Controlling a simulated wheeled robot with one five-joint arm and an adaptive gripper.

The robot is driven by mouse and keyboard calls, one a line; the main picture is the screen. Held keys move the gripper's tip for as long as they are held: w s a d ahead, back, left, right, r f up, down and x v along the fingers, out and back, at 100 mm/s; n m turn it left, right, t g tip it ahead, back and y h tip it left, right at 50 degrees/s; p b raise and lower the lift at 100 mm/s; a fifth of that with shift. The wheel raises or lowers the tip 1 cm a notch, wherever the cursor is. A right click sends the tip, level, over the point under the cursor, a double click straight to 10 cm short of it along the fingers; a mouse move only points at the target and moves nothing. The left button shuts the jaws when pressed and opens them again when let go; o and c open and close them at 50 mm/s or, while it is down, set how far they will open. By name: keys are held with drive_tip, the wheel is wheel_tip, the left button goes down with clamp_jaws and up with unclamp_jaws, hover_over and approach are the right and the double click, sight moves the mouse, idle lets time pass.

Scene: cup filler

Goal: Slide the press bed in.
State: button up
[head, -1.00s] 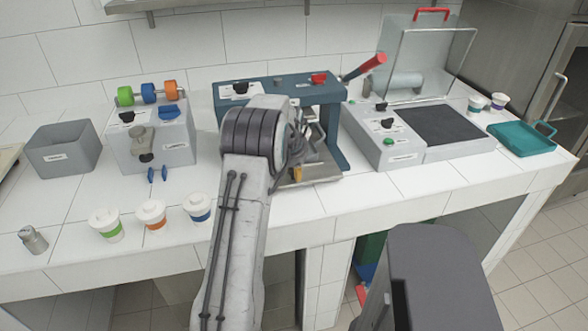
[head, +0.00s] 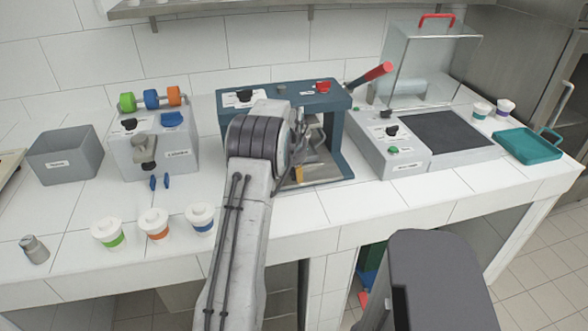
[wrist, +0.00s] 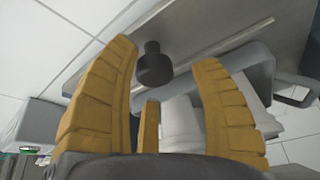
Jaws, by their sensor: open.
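The press is the dark teal frame (head: 335,130) in the middle of the counter, with a red-tipped lever at its right. Its bed looks like the grey metal plate (head: 328,172) low between the uprights, partly hidden by my arm. The plate seems to show in the wrist view (wrist: 215,45) with a black knob (wrist: 153,68) on it. My gripper (wrist: 165,55) is open, its yellow fingers spread either side of the knob in that picture. I cannot tell whether they touch it. In the head view only a yellow fingertip (head: 299,172) shows.
A grey bin (head: 65,160) and a control box (head: 150,150) stand left of the press. Three lidded cups (head: 155,222) line the front edge. A sealing machine (head: 395,155) with a raised clear cover and a teal tray (head: 527,147) stand to the right.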

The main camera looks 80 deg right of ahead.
drive_tip(key=shift+a, duration=0.15)
drive_tip(key=v, duration=1.2)
idle(0.8)
